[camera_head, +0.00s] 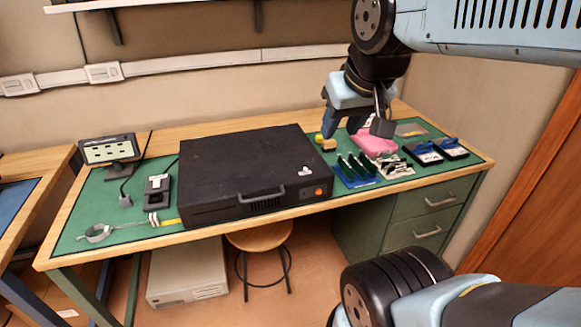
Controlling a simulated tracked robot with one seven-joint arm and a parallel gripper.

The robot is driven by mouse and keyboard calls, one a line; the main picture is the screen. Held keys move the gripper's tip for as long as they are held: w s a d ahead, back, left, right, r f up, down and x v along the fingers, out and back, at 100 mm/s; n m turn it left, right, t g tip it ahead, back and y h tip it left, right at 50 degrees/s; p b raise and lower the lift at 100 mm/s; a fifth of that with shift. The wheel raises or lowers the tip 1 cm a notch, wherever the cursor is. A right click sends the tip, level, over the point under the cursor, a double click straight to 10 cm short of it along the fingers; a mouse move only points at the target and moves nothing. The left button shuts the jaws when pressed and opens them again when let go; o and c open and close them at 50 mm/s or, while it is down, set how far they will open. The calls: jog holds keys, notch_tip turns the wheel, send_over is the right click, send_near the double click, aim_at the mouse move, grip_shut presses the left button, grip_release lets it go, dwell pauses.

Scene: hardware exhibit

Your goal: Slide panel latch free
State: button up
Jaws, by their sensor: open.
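A large black case (245,165) with a flat top lies on the green mat in the middle of the workbench. Its front has a grey handle (262,198), a vent and a small orange round part (318,192). A small white piece (306,171) sits on the top near the front right corner. I cannot tell which part is the panel latch. My gripper (355,127) is open, with its fingers pointing down. It is beyond the right side of the case, above the back of the bench, and apart from the case. Nothing shows between the fingers.
A pink object (374,143), a blue rack of green boards (357,170) and black trays (423,152) fill the bench's right side. A small tan block (328,146) lies near the gripper. A small display (109,149), a black device (157,191) and a wrist strap (98,233) are left.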

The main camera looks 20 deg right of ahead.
jog(key=shift+w, duration=0.15)
jog(key=c, duration=0.3)
jog(key=shift+w+d+f+m, duration=0.1)
jog(key=shift+w+f+m, duration=0.1)
jog(key=shift+w+m, duration=0.15)
jog(key=shift+c, duration=0.8)
jog(key=w+f+m+g, duration=0.1)
jog(key=w, duration=0.1)
jog(key=w+d+f+m+g+y, duration=0.1)
jog(key=w+m, duration=0.1)
jog(key=w+d+f+m+g+y, duration=0.1)
jog(key=w+m, duration=0.1)
jog(key=shift+w+d+f+m, duration=0.1)
jog(key=shift+d+f+m, duration=0.05)
jog(key=shift+f+m, duration=0.15)
grip_shut()
jog(key=w+d+f+m+y, duration=0.7)
jog(key=w+d+f+m, duration=0.5)
jog(key=d+f+m, duration=0.2)
jog(key=shift+w+d+f, duration=0.2)
jog(key=shift+w+d, duration=0.05)
jog(key=shift+d, duration=0.15)
